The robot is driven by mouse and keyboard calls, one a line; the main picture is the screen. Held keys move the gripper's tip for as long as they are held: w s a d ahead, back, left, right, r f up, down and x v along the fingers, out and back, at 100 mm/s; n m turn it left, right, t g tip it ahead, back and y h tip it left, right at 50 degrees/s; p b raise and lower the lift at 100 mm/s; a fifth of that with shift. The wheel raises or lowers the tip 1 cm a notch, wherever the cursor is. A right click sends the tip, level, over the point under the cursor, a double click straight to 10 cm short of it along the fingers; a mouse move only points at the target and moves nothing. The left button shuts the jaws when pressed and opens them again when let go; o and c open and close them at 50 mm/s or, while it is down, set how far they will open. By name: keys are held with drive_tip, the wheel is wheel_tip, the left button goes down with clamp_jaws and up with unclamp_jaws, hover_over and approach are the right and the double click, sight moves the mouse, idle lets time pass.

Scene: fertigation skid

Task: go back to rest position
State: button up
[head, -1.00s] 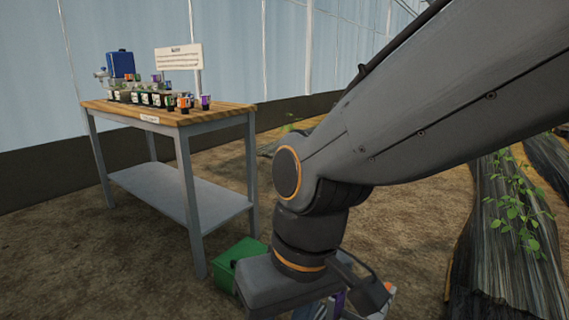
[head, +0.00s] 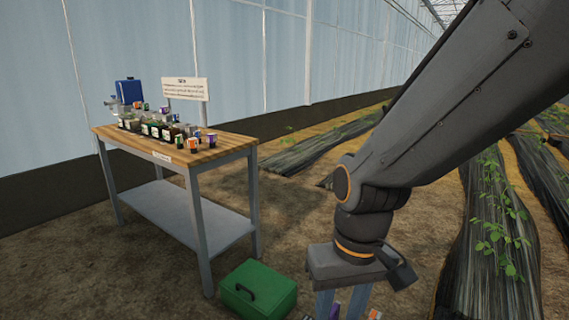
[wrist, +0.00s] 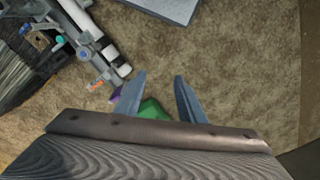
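My gripper (head: 342,304) hangs at the end of my arm, pointing down, at the lower middle of the head view. Its fingertips are cut off by the bottom edge there. In the wrist view my gripper (wrist: 160,76) has its two blue-grey fingers apart, with nothing held between them. Bare soil shows past the fingertips. A green box (head: 259,290) with a dark handle stands on the ground left of my gripper in the head view. Part of something green (wrist: 152,109) shows behind the fingers in the wrist view.
A wooden-topped bench (head: 215,152) holds several small labelled containers, a blue tank (head: 129,91) and a sign (head: 187,89). Pipework with coloured valves (wrist: 85,45) lies at upper left in the wrist view. Plastic-covered plant rows (head: 490,250) run at right. Soil between is open.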

drive_tip(key=s+d+r+m+h+p, duration=0.1)
drive_tip(key=s+d+r+m+p, duration=0.1)
drive_tip(key=d+r+p, duration=0.8)
wheel_tip(320, 180, up, 2)
drive_tip(key=p, duration=0.5)
drive_tip(key=shift+s+d+m, duration=0.15)
drive_tip(key=shift+m, duration=0.15)
drive_tip(key=shift+c, duration=0.6)
